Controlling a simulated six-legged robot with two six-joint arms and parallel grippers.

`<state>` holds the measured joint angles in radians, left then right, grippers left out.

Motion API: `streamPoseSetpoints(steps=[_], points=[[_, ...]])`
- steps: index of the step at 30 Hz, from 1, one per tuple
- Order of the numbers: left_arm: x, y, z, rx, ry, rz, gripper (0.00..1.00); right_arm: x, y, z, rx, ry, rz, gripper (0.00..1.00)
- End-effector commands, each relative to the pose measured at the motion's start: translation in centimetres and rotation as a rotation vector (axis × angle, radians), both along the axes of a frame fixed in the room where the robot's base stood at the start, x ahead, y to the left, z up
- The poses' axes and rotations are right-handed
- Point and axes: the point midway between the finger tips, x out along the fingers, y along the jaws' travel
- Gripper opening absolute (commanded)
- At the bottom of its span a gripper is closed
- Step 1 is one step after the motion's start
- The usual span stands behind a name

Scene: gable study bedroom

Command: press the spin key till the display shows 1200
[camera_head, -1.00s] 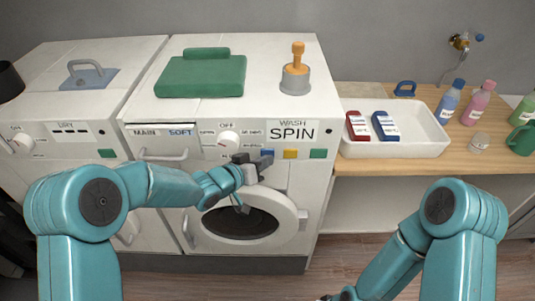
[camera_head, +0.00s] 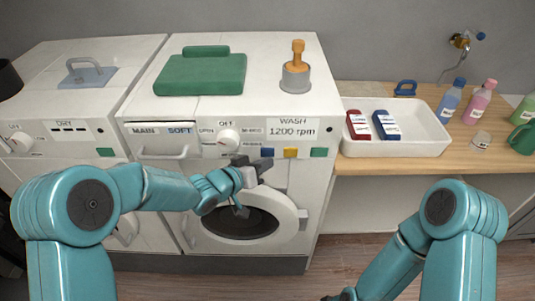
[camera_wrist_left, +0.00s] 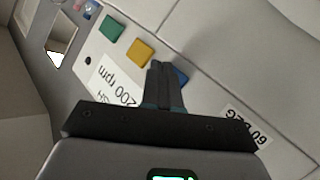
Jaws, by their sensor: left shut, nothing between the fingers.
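The washer's display (camera_head: 292,129) reads "WASH 1200 rpm"; it also shows upside down in the left wrist view (camera_wrist_left: 117,88). Below it sit a blue key (camera_head: 267,152), a yellow key (camera_head: 290,153) and a green key (camera_head: 319,152). No key label is legible. My left gripper (camera_head: 265,164) is shut and empty just below the blue key. In the left wrist view its fingertips (camera_wrist_left: 160,66) partly cover the blue key (camera_wrist_left: 181,76); I cannot tell whether they touch it. Only a dark sliver at the bottom edge shows at the end of my right arm.
A dial (camera_head: 228,139) is left of the keys, and the round door (camera_head: 292,222) is below. A green case (camera_head: 201,76) and an orange-handled stamp-like object (camera_head: 296,78) stand on top. A white tray (camera_head: 430,145) is on the wooden counter at right.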

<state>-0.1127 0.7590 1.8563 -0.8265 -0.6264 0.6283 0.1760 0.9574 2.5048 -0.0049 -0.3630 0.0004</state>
Motion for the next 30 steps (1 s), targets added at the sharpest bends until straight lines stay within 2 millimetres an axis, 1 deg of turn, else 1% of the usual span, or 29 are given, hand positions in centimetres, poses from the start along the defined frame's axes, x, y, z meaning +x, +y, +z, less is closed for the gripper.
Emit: streamPoseSetpoints(steps=[5, 15, 21, 30], points=[[-0.2, 0.0, -0.1, 0.0, 0.0, 0.0, 0.0, 0.0, 0.0, -0.2, 0.0, 0.0, 0.0, 0.43], [-3.4, -0.1, -0.2, 0.001, 0.0, -0.002, 0.0, 0.0, 0.0, -2.2, 0.0, 0.0, 0.0, 0.43], [-4.9, 0.0, -0.1, -0.001, 0.0, -0.001, 0.0, 0.0, 0.0, -2.8, 0.0, 0.0, 0.0, 0.43], [-5.0, 0.0, 0.0, 0.001, 0.001, 0.0, 0.0, 0.0, 0.0, -2.8, 0.0, 0.0, 0.0, 0.43]])
